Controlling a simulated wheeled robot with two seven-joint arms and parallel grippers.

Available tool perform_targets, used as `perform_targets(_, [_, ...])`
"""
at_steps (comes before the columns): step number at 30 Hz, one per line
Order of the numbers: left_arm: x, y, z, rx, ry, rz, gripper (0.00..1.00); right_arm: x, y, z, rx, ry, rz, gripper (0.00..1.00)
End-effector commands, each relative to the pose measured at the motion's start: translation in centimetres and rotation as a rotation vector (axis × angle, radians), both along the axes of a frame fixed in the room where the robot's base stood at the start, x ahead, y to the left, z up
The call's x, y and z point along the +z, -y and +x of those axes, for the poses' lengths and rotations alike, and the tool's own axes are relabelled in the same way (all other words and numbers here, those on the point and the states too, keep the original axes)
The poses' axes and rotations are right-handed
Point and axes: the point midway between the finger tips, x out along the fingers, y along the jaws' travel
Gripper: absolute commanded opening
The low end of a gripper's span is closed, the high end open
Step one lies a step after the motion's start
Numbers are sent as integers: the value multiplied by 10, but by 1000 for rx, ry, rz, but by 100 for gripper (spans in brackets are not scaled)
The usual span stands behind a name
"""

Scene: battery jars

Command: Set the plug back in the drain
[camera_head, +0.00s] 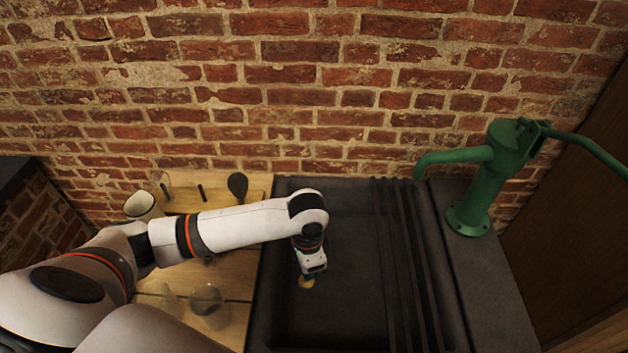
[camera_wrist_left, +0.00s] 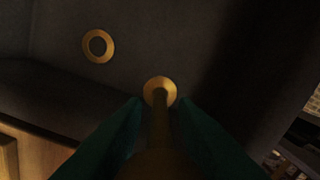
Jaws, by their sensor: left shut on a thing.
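My left gripper (camera_head: 312,268) hangs over the left part of the dark sink, fingers pointing down. In the left wrist view it (camera_wrist_left: 158,118) is shut on the brass plug (camera_wrist_left: 160,88), gripping it by its stem. The plug's round disc shows beyond the fingertips. The drain (camera_wrist_left: 98,46), a brass ring with a dark hole, lies in the sink floor up and left of the plug in that view, apart from it. In the head view a small gold patch shows just under the gripper; I cannot tell whether it is plug or drain. My right gripper is not in view.
The sink (camera_head: 345,325) has walls around it and dark ribs along its right side. A green hand pump (camera_head: 485,185) stands at the right, its spout toward the sink. On the wooden counter left are a white cup (camera_head: 142,206), a glass jar (camera_head: 207,300) and a dark utensil (camera_head: 238,185).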

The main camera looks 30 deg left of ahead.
Motion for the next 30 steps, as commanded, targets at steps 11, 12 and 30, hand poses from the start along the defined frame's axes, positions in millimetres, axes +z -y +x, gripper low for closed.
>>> perform_targets(11, [45, -26, 75, -778, -13, -14, 0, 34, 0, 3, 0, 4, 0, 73])
perform_targets(12, [50, -29, 83, -859, -13, -17, 0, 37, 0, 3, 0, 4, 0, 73])
perform_targets(30, [94, -55, 142, -1539, 2, -33, 0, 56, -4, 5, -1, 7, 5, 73])
